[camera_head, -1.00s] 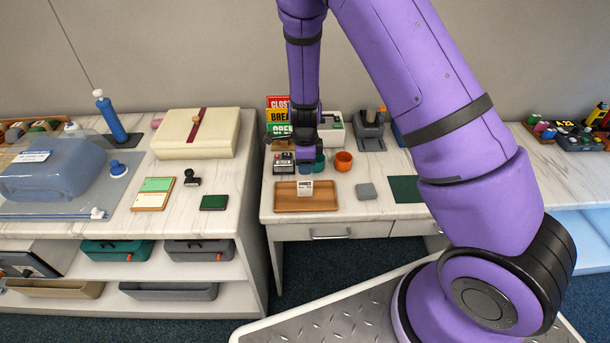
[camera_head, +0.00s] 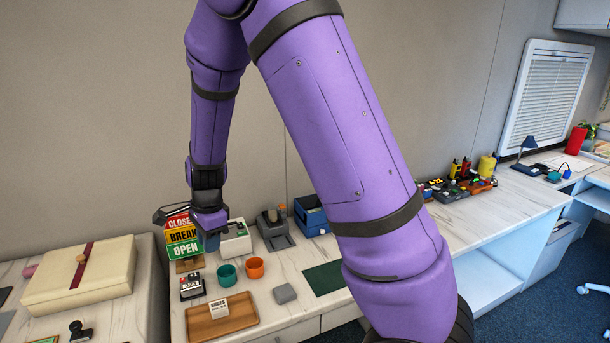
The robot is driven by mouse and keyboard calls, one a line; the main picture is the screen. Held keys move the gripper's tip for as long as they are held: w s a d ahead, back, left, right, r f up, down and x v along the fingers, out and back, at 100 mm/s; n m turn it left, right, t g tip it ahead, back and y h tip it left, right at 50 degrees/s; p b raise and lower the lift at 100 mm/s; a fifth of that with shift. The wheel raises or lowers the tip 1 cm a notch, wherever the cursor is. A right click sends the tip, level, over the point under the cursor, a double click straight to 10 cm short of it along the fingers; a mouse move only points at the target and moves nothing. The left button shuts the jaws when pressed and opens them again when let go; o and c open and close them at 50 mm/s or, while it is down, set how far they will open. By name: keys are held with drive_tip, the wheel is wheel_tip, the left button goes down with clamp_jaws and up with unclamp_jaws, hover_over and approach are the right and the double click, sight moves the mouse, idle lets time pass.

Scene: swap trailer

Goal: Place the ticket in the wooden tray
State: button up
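The wooden tray (camera_head: 240,321) is a shallow brown tray at the front of the counter, low in the picture. A small white ticket (camera_head: 218,308) with dark print is in the tray, toward its left part; I cannot tell whether it lies flat or stands tilted.
A teal cup (camera_head: 226,275), an orange cup (camera_head: 254,267) and a dark stamp-like box (camera_head: 191,286) stand behind the tray. A grey block (camera_head: 284,293) and a green mat (camera_head: 326,278) lie to the right. The sign (camera_head: 183,241) stands close to my gripper. A cream box (camera_head: 79,277) is at left.

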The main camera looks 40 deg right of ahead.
drive_tip(key=s+d+r+n+t+y, duration=0.1)
drive_tip(key=s+d+r+n, duration=0.1)
drive_tip(key=s+r+n, duration=0.55)
drive_tip(key=s+d+r+n+t, duration=0.15)
drive_tip(key=s+r, duration=0.25)
drive_tip(key=r, duration=0.7)
drive_tip(key=s+d+r+n+t+h, duration=0.1)
drive_tip(key=s+r+n, duration=0.2)
drive_tip(key=s, duration=0.5)
drive_tip(key=s+d+r+n+t+h, duration=0.1)
drive_tip(key=s+d+r+n, duration=0.1)
drive_tip(key=s+n, duration=0.3)
drive_tip(key=s+r, duration=0.1)
drive_tip(key=s, duration=0.2)
drive_tip(key=shift+d+r+n, duration=0.25)
drive_tip(key=shift+r+n, duration=0.05)
drive_tip(key=shift+n, duration=0.1)
